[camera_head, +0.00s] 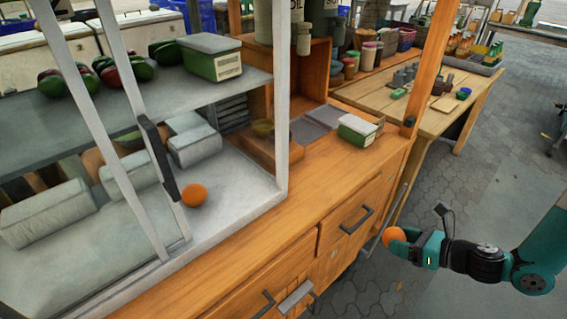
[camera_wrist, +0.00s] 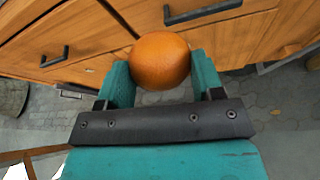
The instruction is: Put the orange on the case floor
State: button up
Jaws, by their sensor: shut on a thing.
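My gripper (camera_head: 405,243) is shut on an orange (camera_head: 393,237), to the right of the wooden cabinet and out over the pavement. In the wrist view the orange (camera_wrist: 160,60) sits between the teal fingers of my gripper (camera_wrist: 160,75), in front of the drawer fronts. The display case (camera_head: 284,110) stands on the cabinet at the left, with pale frame posts and a dark-handled sliding panel. Its case floor (camera_head: 228,205) is pale grey, and another orange (camera_head: 194,195) lies on it by the panel's dark handle.
White wrapped blocks (camera_head: 194,146) lie on the case floor. The case shelf (camera_head: 115,95) bears a green box (camera_head: 211,58) and red and green produce. A small green-and-white box (camera_head: 357,129) stands on the wooden counter (camera_head: 330,165). Drawer handles (camera_head: 357,220) stick out from the cabinet front.

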jog(key=w+a+r+p, duration=0.2)
jog(key=a+r+p, duration=0.6)
jog(key=a+p, duration=0.15)
jog(key=s+a+r+m+t+p, duration=0.1)
jog(key=s+a+r+p, duration=0.3)
jog(key=a+p, duration=0.4)
jog(key=s+a+r+m+t+h+p, duration=0.1)
jog(key=s+a+r+p, duration=0.2)
jog(key=a+r+p, duration=0.3)
jog(key=a+p, duration=0.3)
jog(key=a, duration=0.1)
jog(key=shift+s+a+h, duration=0.25)
jog(key=shift+s+h, duration=0.05)
jog(key=shift+s, duration=0.1)
